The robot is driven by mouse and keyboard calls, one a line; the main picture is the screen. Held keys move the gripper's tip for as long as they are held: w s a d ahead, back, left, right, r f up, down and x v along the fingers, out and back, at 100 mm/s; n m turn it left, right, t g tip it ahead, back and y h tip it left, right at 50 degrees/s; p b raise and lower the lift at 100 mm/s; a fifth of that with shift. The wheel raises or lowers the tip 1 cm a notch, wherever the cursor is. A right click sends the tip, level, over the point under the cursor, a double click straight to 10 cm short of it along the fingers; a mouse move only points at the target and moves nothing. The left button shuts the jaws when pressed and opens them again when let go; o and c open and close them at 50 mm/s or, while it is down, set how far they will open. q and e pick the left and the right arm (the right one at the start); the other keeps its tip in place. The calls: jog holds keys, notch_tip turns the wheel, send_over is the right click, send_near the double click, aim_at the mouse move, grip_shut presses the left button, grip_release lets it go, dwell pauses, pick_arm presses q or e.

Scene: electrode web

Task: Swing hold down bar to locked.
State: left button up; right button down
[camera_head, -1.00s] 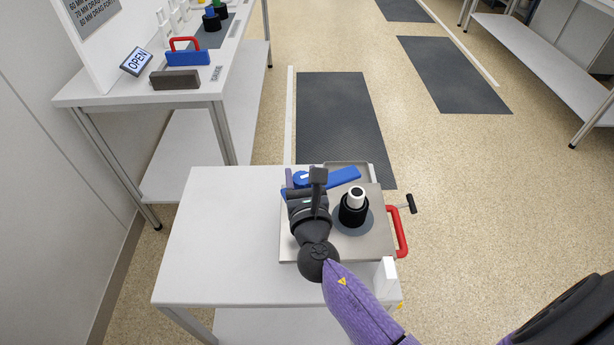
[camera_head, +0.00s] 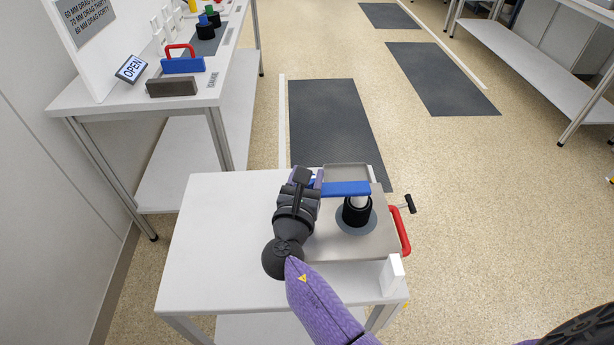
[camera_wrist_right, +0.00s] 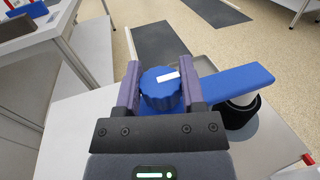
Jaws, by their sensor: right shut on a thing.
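My right gripper (camera_head: 311,181) is at the bar's left end. In the right wrist view its purple fingers (camera_wrist_right: 161,88) are shut on the round blue knob (camera_wrist_right: 160,84), which has a white mark on top. I cannot tell whether the bar touches the core. My left gripper is not in view.
The spool stands on a metal plate (camera_head: 345,248) on a white cart (camera_head: 215,230). A red handle (camera_head: 399,232) and a black T-handle (camera_head: 409,204) are at the plate's right. A white block (camera_head: 391,275) stands at the front right. The cart's left side is clear.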

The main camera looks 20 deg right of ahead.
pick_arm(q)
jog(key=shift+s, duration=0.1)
pick_arm(e)
jog(key=shift+c, duration=2.2)
grip_release()
jog(key=shift+o, duration=1.2)
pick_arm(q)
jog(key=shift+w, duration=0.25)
pick_arm(e)
notch_tip(320, 180, up, 10)
jog(key=p, duration=0.6)
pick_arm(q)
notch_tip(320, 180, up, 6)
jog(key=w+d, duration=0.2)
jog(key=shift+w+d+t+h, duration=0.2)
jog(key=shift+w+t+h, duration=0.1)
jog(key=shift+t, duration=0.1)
pick_arm(e)
jog(key=shift+f, duration=0.1)
